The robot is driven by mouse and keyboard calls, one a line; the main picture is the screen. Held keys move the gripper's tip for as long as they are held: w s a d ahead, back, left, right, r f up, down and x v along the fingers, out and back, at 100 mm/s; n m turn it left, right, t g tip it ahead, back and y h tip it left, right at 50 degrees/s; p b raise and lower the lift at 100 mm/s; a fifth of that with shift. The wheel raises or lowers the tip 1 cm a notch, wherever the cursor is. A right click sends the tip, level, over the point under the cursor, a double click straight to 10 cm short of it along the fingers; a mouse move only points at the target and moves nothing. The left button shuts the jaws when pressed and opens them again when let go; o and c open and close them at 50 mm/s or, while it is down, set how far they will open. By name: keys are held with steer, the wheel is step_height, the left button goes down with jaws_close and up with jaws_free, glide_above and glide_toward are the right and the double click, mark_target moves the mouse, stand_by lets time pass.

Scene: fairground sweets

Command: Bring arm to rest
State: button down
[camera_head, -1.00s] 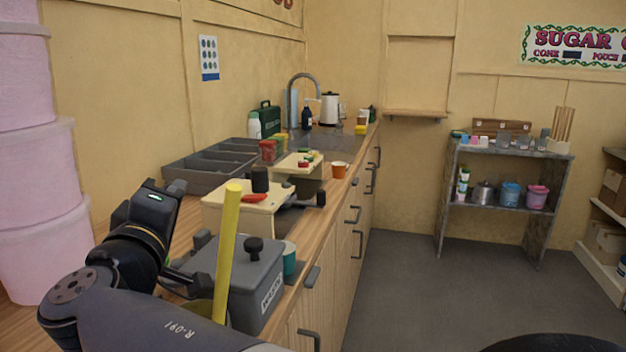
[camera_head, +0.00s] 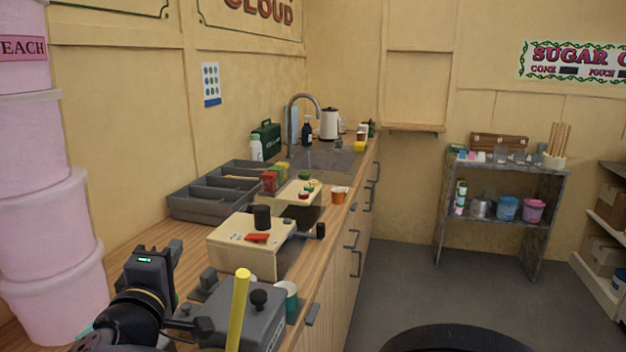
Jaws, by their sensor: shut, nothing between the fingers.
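My arm comes in at the lower left, over the wooden counter (camera_head: 190,261). A black wrist part with a small green light stands upright there. My gripper (camera_head: 198,326) is the dark part reaching right from it, low in the picture beside the grey lidded box (camera_head: 262,322). It is shut and I see nothing held in it. A yellow rod (camera_head: 239,305) stands up in front of the box, close to the fingertips; its lower end is cut off. I cannot tell whether the gripper touches the box or rod.
Pink tubs (camera_head: 52,240) are stacked at the left. A cream stand (camera_head: 245,255) with a black knob is behind the box, and a grey divided tray (camera_head: 215,202) lies against the wall. A teal cup (camera_head: 287,297) is right of the box. The floor (camera_head: 400,285) is open.

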steer(key=a+n+p, duration=0.1)
steer(key=p, duration=0.3)
steer(key=shift+w+a+f, duration=0.1)
steer(key=shift+w+f, duration=0.05)
steer(key=shift+f+n, duration=0.15)
steer(key=shift+n, duration=0.15)
steer(key=shift+g, duration=0.3)
